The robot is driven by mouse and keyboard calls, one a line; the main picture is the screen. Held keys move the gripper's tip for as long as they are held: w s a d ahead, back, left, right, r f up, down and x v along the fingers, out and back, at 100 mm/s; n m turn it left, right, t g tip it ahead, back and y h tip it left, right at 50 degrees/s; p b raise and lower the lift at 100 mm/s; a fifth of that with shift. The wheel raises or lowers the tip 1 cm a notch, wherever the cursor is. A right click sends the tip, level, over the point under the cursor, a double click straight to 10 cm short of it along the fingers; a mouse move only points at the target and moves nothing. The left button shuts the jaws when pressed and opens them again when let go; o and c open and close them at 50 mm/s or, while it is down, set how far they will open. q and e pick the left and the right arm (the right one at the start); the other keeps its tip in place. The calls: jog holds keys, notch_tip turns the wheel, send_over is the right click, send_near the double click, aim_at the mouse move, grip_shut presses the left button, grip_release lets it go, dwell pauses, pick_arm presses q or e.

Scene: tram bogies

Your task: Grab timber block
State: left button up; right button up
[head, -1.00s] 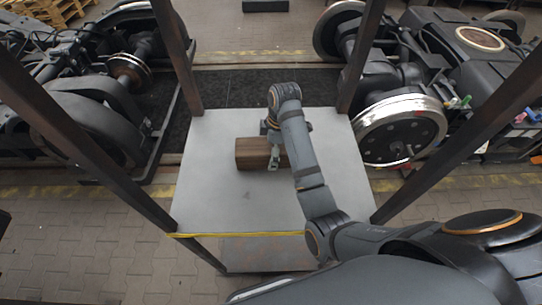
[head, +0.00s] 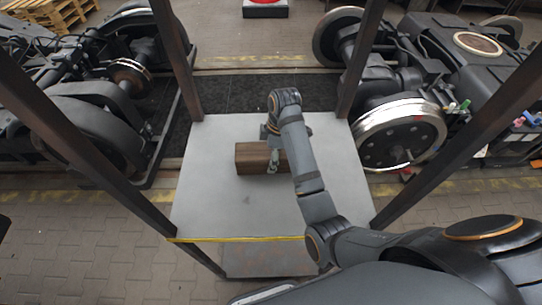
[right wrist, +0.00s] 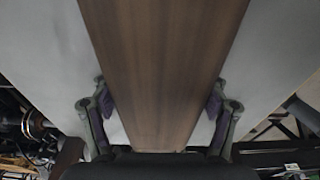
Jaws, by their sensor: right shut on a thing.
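The brown timber block (head: 250,158) lies lengthwise across the grey table (head: 215,205) near its middle in the head view. My right gripper (head: 273,162) is over the block's right half and is shut on it. In the right wrist view the block (right wrist: 160,70) runs through the middle of the picture, with a finger of my right gripper (right wrist: 158,103) against each long side. My forearm hides the block's right end in the head view. I cannot tell whether the block is clear of the table. My left gripper is not in view.
Dark posts (head: 181,60) rise at the table's corners. A yellow strip (head: 240,239) marks its front edge. A wheeled bogie (head: 90,90) stands on the left and another bogie with a bright wheel (head: 402,135) on the right. The table's front half is clear.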

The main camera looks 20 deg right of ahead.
jog(key=shift+r+p, duration=0.3)
jog(key=shift+r, duration=0.2)
notch_tip(320, 180, up, 3)
jog(key=shift+w+f+p, duration=0.1)
jog(key=shift+f+p, duration=0.05)
jog(key=shift+p, duration=1)
jog(key=s+d+r+p, duration=0.2)
jog(key=s+r+p, duration=0.7)
jog(key=s+p, duration=0.3)
jog(key=shift+s+d+r+p, duration=0.2)
jog(key=shift+s+p, duration=0.15)
jog(key=shift+s, duration=0.6)
